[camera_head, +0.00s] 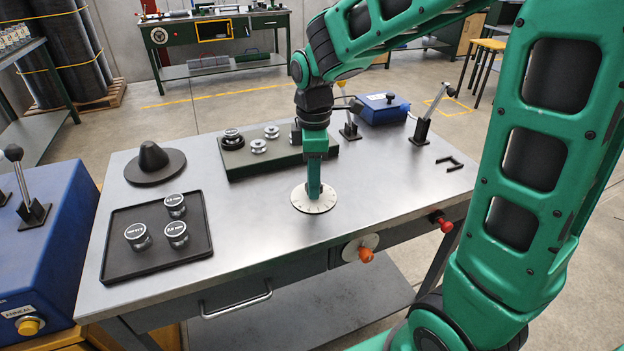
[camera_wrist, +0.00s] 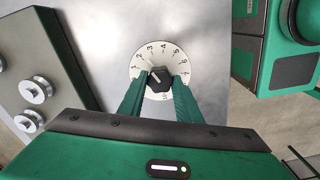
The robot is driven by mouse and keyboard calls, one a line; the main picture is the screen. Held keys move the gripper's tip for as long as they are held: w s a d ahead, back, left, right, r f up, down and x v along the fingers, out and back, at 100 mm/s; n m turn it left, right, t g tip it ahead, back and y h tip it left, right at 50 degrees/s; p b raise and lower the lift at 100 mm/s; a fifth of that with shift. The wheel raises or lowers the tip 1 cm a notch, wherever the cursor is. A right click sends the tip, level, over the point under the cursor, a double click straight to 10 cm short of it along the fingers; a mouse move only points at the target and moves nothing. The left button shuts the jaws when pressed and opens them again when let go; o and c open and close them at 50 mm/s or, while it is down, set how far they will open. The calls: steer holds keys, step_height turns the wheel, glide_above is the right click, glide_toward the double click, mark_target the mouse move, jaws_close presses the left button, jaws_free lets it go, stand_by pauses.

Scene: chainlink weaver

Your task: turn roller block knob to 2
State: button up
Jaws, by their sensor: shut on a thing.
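A pale round dial (camera_head: 313,205) with numbers lies flat on the tabletop; it also shows in the wrist view (camera_wrist: 147,54). A black faceted knob (camera_wrist: 159,78) stands at its middle, with a light pointer mark towards the upper left, on the side of the low numbers. I cannot read the exact number it points at. My gripper (camera_head: 314,188) reaches straight down onto the dial. In the wrist view its two green fingers (camera_wrist: 160,88) are shut on the knob, one on each side. In the head view the gripper hides the knob.
A dark green block (camera_head: 235,168) with metal rollers stands behind the dial. A black tray (camera_head: 120,250) with labelled rollers and a black cone (camera_head: 152,158) are at left. Levers and a blue box (camera_head: 383,108) are at the back right. An orange knob (camera_head: 366,254) is on the front edge.

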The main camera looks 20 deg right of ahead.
steer(key=shift+w+d+n, duration=0.1)
steer(key=shift+d+n, duration=0.1)
steer(key=shift+n, duration=0.7)
steer(key=shift+r, duration=0.1)
steer(key=o, duration=1.1)
steer(key=shift+a, duration=0.1)
step_height(320, 180, up, 11)
steer(key=shift+f, duration=0.2)
